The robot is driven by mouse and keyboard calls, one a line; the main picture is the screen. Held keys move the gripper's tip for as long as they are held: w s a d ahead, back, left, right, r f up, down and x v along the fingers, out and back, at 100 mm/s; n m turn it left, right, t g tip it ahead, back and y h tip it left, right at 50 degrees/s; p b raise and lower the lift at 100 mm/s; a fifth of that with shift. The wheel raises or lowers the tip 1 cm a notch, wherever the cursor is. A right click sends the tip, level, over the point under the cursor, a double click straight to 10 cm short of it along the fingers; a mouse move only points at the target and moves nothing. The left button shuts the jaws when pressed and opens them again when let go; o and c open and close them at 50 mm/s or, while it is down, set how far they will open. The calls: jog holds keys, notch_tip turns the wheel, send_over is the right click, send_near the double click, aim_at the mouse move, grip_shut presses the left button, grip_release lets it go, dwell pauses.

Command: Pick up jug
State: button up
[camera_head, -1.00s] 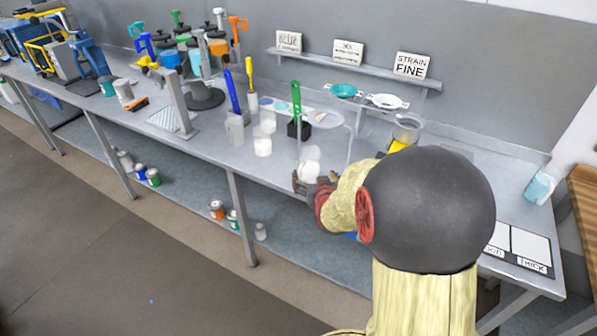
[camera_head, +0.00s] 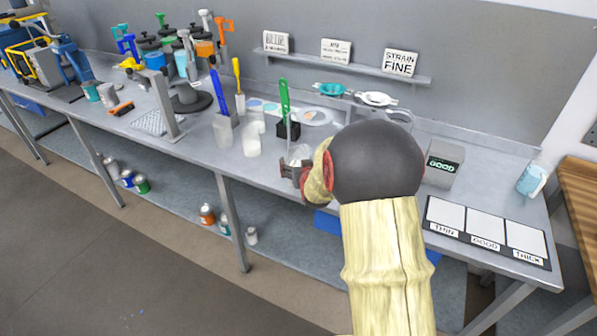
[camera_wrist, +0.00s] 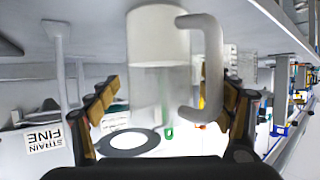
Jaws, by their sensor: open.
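The jug (camera_wrist: 158,85) is a clear vessel with a thick grey side handle (camera_wrist: 205,70) and white contents. It appears upside down in the wrist view, where it stands between the two fingers of my gripper (camera_wrist: 170,103). The fingers are spread, with a visible gap on the left side of the jug; the right finger is near the handle. I cannot tell whether either finger touches it. In the head view the jug (camera_head: 299,153) is partly hidden by my gripper (camera_head: 291,171), at the front edge of the bench.
A green-handled tool (camera_head: 285,104) stands in a black block (camera_head: 288,129) behind the jug. White containers (camera_head: 251,142) and a grey holder (camera_head: 223,130) are to the left. To the right are a box marked GOOD (camera_head: 443,164) and a card (camera_head: 487,230) with white panels.

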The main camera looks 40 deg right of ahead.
jog(key=shift+w, duration=0.1)
jog(key=shift+c, duration=1.1)
jog(key=c, duration=1.3)
jog(key=shift+c, duration=0.6)
jog(key=shift+r, duration=0.15)
